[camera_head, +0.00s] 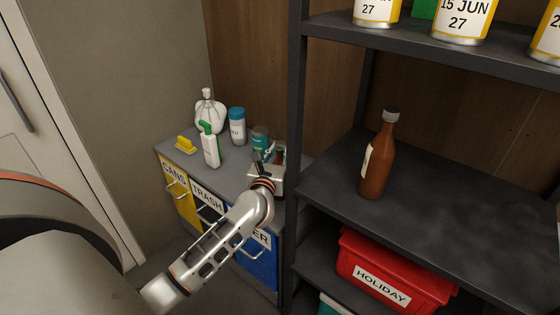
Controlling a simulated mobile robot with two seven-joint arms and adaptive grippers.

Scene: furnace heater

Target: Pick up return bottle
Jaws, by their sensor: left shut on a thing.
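My left gripper (268,158) is over the right end of the grey counter, beside the dark shelf post. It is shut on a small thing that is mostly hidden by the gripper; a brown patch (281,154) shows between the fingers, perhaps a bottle. A brown bottle with a grey cap and pale label (378,160) stands upright on the middle shelf to the right, apart from the gripper. My right gripper is not in view.
The counter (230,181) holds a tied white bag (209,113), a green-topped spray bottle (209,146), a blue-lidded container (237,127), a teal can (260,139) and a yellow item (185,145). Below the shelf (450,205) is a red HOLIDAY bin (392,270).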

